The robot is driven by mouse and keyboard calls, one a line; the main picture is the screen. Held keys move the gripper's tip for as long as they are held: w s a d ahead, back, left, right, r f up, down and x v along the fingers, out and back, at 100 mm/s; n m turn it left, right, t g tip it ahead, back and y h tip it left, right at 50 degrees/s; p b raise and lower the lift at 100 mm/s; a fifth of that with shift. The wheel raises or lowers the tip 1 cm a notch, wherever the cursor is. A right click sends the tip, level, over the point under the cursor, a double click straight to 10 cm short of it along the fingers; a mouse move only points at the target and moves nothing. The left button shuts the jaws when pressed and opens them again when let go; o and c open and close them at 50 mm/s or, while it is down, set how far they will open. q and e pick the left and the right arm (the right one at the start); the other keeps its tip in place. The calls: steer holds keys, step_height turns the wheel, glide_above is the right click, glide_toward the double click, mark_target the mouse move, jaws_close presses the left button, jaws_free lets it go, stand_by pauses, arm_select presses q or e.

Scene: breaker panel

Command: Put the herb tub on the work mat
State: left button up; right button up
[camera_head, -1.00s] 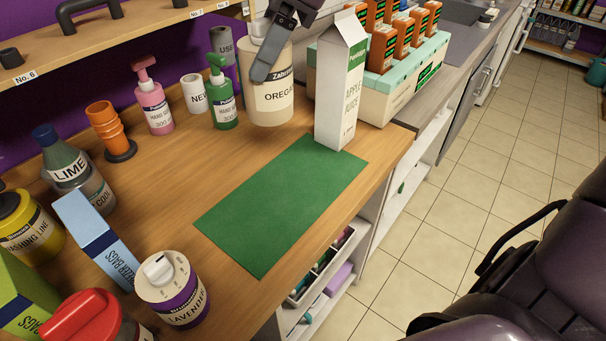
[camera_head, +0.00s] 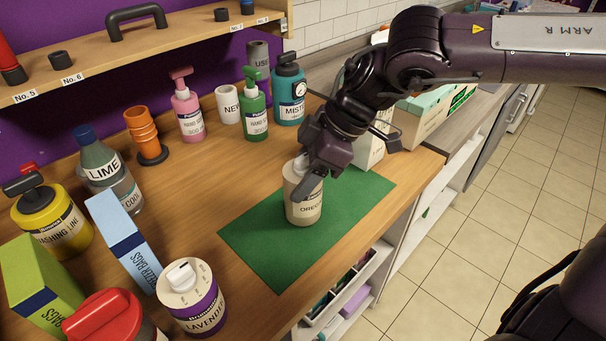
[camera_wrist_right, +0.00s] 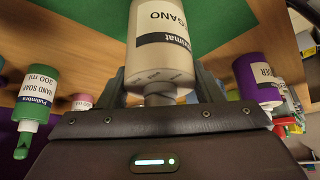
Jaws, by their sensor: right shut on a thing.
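The herb tub (camera_head: 303,205), a beige tub with a label reading OREGANO, stands upright over the middle of the green work mat (camera_head: 265,250). Its base looks on or very close to the mat; I cannot tell if it touches. My right gripper (camera_head: 308,178) is shut on the tub's upper part from above. In the right wrist view the tub (camera_wrist_right: 160,45) sits between the two fingers, its bottom end toward the green mat (camera_wrist_right: 75,25). My left gripper is not in view.
A white carton (camera_head: 370,152) stands behind the mat, partly hidden by my arm. A lavender tub (camera_head: 192,298) stands left of the mat near the front. Bottles, including a green soap pump (camera_head: 254,115) and blue mist bottle (camera_head: 288,92), line the back. The mat's front left is clear.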

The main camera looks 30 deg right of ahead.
steer(key=shift+f, duration=0.45)
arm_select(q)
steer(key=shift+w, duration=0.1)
arm_select(e)
steer(key=shift+f, duration=0.1)
steer(key=o, duration=1.1)
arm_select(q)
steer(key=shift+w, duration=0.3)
